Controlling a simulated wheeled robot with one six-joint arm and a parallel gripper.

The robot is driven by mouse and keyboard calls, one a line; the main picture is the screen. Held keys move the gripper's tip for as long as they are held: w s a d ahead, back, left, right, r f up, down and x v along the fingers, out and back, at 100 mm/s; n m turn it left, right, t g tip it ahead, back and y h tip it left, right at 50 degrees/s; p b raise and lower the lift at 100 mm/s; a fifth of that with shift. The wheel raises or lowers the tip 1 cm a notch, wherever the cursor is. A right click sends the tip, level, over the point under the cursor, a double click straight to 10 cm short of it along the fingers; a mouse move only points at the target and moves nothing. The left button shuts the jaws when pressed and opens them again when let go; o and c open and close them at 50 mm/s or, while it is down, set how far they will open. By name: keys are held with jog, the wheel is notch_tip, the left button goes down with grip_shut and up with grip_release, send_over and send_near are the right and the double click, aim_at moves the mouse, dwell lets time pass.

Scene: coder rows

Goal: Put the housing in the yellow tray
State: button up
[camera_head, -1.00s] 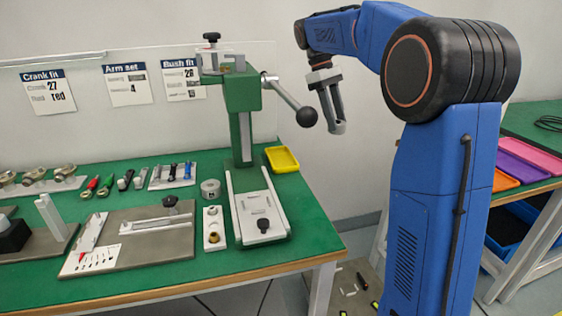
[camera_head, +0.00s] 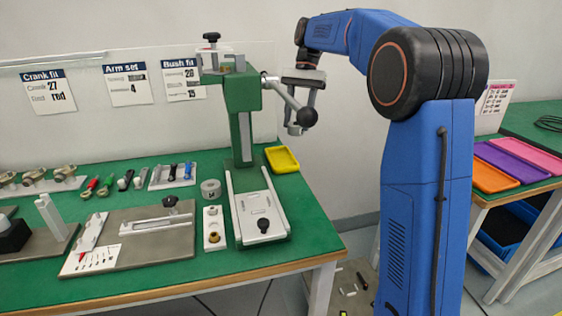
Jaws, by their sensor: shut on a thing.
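The yellow tray (camera_head: 281,160) lies at the back right of the green table, beside the press, and looks empty.
The green press (camera_head: 246,125) stands just left of the tray, its lever knob (camera_head: 307,117) reaching over toward my gripper. A round grey part (camera_head: 210,188) and a white slide fixture (camera_head: 262,215) are on the table. Orange, purple and pink trays lie on the right table.

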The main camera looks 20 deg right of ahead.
jog(key=w+a+m+t+y, duration=0.1)
jog(key=a+m+t, duration=0.1)
jog(key=a+m, duration=0.25)
jog(key=shift+m, duration=0.55)
jog(key=shift+w+d+f, duration=0.1)
jog(key=shift+f, duration=2.3)
jog(key=shift+w+d+f, duration=0.1)
jog(key=shift+f, duration=2.3)
jog(key=shift+f, duration=0.15)
jog(key=o, duration=1.2)
jog(key=shift+c, duration=0.2)
jog(key=v, duration=1.2)
